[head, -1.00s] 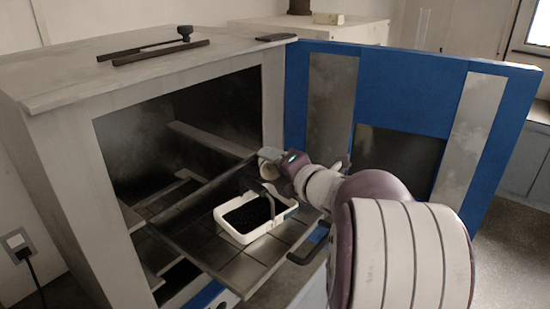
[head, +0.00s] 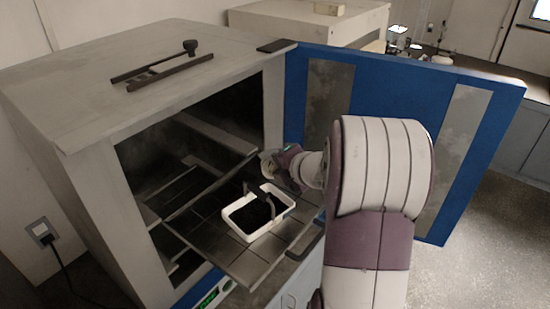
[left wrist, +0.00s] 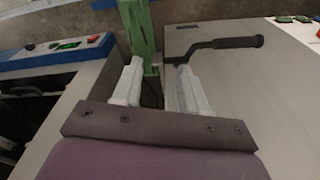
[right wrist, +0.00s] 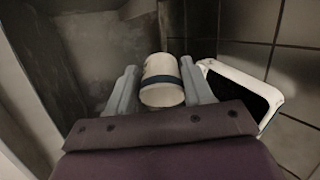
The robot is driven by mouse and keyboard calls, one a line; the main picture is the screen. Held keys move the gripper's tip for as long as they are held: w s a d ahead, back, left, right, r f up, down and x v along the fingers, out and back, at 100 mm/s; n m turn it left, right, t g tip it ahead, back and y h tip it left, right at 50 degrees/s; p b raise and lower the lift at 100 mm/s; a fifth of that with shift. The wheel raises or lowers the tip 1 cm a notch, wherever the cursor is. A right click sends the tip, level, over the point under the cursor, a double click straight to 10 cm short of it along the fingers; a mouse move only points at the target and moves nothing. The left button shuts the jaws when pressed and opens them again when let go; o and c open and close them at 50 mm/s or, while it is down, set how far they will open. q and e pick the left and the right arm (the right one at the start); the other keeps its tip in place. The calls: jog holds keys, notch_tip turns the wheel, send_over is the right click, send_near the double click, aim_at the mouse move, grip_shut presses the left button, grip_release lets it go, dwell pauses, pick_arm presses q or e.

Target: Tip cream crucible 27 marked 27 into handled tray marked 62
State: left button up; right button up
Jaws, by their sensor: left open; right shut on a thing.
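My right gripper (head: 272,164) is shut on a cream crucible (right wrist: 161,80) with a dark band, held between the two fingers in the right wrist view. In the head view the crucible is mostly hidden by the gripper. No number is readable on it. The white handled tray (head: 232,224) holds dark material and stands on the oven's pulled-out shelf. The gripper is beyond the tray in the head view, apart from it. The tray also shows at the right of the right wrist view (right wrist: 222,69). My left gripper (left wrist: 160,90) is open and empty, seen only in the left wrist view.
The grey oven (head: 90,85) stands open, with its blue door (head: 400,85) swung out to the right. The tiled shelf (head: 245,265) has bare room around the tray. A dark handled tool (head: 155,70) lies on the oven top. My right arm hides part of the door.

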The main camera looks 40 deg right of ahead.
jog(key=shift+r, duration=0.15)
jog(key=g+p, duration=0.1)
jog(key=p, duration=0.3)
jog(key=r+g+p, duration=0.1)
jog(key=p, duration=0.4)
jog(key=shift+w+y, duration=0.15)
jog(key=shift+y, duration=0.15)
jog(key=shift+w+d+f+m+g+b, duration=0.1)
jog(key=shift+f+m+g+b, duration=0.2)
jog(key=shift+f+g, duration=0.15)
jog(key=shift+w+g+y, duration=0.1)
jog(key=shift+g+y, duration=0.2)
jog(key=shift+g, duration=0.45)
jog(key=shift+r, duration=0.1)
jog(key=shift+r+m+g+y, duration=0.15)
jog(key=shift+m+g+y, duration=0.15)
jog(key=shift+g, duration=0.5)
jog(key=shift+w+m+g+y, duration=0.1)
jog(key=shift+m+g+y, duration=0.25)
jog(key=shift+g, duration=0.65)
jog(key=shift+d, duration=0.1)
